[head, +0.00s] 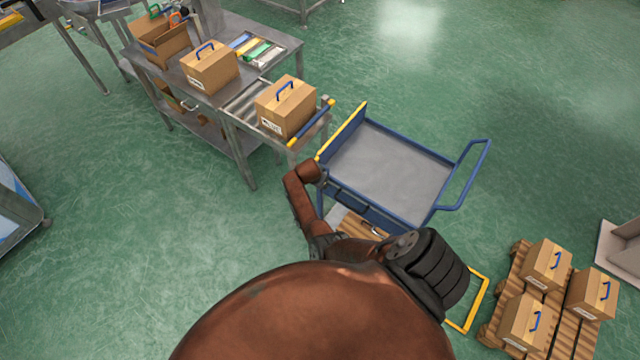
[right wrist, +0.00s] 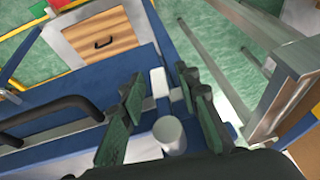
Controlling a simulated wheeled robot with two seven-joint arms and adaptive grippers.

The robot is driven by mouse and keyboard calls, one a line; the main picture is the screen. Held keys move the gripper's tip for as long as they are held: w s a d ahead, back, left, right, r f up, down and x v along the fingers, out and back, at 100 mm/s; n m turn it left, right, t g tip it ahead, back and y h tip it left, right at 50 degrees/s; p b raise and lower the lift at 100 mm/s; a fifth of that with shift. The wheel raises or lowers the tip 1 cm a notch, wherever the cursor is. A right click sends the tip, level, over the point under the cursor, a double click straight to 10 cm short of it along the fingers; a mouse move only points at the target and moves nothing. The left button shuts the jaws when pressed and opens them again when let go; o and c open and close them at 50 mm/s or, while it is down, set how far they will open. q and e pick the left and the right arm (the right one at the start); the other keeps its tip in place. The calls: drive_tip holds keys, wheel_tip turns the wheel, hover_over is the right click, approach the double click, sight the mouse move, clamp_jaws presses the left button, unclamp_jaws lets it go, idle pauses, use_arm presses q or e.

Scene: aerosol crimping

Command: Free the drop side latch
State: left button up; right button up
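The cart (head: 390,165) has a blue frame, a grey deck and a yellow-edged drop side (head: 342,131) standing upright on its left, facing the tables. My right gripper (right wrist: 165,108) is at the cart's near left corner. Its dark green fingers are apart, one on each side of a pale latch tab (right wrist: 158,82) and a round grey knob (right wrist: 169,133). I cannot tell whether a finger touches them. In the head view the latch is hidden behind my arm, and the gripper barely shows. My left gripper is not in view.
A steel table with rollers stands left of the cart, bearing a carton (head: 286,107) at its end by a yellow-tipped bar (head: 312,123). Another carton (head: 209,68) stands behind. A pallet (head: 505,280) with several cartons lies at the lower right. Green floor is clear beyond the cart.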

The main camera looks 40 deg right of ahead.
drive_tip(key=v, duration=1.2)
drive_tip(key=shift+a, duration=0.1)
idle(0.7)
